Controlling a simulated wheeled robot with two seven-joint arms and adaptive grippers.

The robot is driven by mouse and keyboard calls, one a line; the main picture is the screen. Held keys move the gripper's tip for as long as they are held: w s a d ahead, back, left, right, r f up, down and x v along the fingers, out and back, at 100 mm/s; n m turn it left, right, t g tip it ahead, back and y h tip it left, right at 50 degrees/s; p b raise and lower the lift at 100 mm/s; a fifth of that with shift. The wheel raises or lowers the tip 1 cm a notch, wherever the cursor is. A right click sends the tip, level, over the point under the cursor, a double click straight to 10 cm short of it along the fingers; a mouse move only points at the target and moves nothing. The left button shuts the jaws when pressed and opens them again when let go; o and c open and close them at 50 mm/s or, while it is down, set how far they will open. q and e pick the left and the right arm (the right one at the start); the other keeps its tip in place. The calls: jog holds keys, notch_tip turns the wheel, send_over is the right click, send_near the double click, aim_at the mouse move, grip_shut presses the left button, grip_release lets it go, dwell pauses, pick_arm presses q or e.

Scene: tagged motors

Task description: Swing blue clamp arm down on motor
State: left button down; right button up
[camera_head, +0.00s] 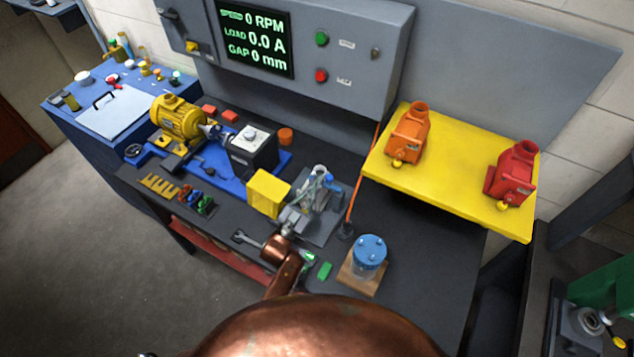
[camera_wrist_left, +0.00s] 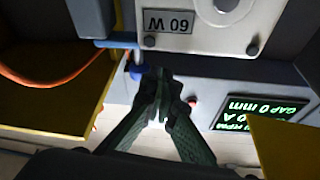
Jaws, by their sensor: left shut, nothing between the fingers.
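My right gripper is not in view.
A yellow box (camera_head: 268,192) stands left of my left gripper. An orange cable (camera_head: 365,175) runs down on the right. A blue-lidded jar (camera_head: 370,250) stands at the front right.

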pick_arm(q)
jog(key=s+a, duration=0.4)
jog(key=s, duration=0.4)
jog(key=shift+s+a+p, duration=0.15)
jog(key=shift+s+p, duration=0.05)
jog(key=shift+p, duration=0.15)
jog(key=shift+a, duration=0.1)
